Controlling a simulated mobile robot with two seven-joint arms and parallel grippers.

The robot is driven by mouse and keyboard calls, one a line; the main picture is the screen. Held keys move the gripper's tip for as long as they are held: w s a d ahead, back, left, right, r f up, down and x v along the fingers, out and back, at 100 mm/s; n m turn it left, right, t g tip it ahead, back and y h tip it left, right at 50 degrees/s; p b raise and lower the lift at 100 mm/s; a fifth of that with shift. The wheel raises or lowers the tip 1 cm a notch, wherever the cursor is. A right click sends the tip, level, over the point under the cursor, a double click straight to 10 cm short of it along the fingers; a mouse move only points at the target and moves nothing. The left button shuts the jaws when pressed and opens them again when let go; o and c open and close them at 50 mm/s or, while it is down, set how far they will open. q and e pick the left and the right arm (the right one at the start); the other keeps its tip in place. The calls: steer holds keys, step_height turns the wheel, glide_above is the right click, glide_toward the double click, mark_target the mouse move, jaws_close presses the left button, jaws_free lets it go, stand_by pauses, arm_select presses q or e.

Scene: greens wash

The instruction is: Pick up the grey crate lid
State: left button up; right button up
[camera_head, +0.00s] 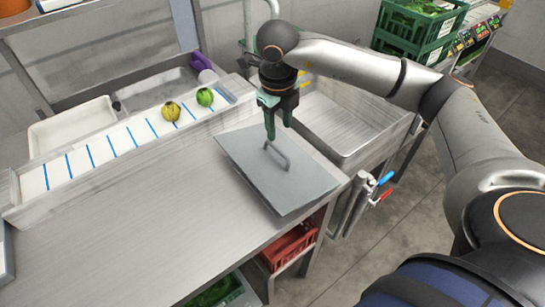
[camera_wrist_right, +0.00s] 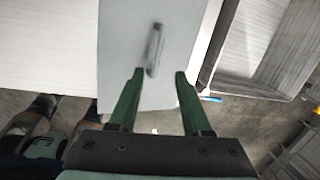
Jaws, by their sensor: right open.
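The grey crate lid (camera_head: 285,183) is a flat panel with a raised bar handle (camera_head: 277,156). It lies on the right end of the steel counter, beside the sink. My right gripper (camera_head: 278,128) points down over the lid, close to the handle. In the right wrist view the lid (camera_wrist_right: 125,60) fills the upper middle. There its handle (camera_wrist_right: 155,48) lies ahead of the two green fingers (camera_wrist_right: 155,75), roughly in line with the gap between them. The fingers are apart with nothing between them. My left gripper is not in view.
A white trough with blue stripes (camera_head: 92,160) runs along the counter's back and holds two green-yellow vegetables (camera_head: 171,111). An empty steel sink (camera_head: 340,120) lies right of the lid. Blue and red tap handles (camera_head: 385,178) stick out in front. A red crate (camera_head: 288,248) stands below.

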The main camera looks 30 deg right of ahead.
mark_target(278, 148)
steer(key=f, duration=0.3)
steer(key=shift+w+d+f, duration=0.15)
steer(key=shift+w+f, duration=0.05)
steer(key=shift+w+d+f+p, duration=0.15)
steer(key=shift+f+p, duration=0.1)
steer(key=shift+f, duration=0.65)
steer(key=shift+w+f+p, duration=0.15)
steer(key=shift+f+p, duration=0.15)
steer(key=shift+f, duration=0.55)
steer(key=shift+w+d+f+p, duration=0.15)
steer(key=shift+f+p, duration=0.1)
steer(key=shift+f, duration=0.65)
steer(key=shift+a, duration=0.1)
steer(key=shift+c, duration=0.4)
jaws_close()
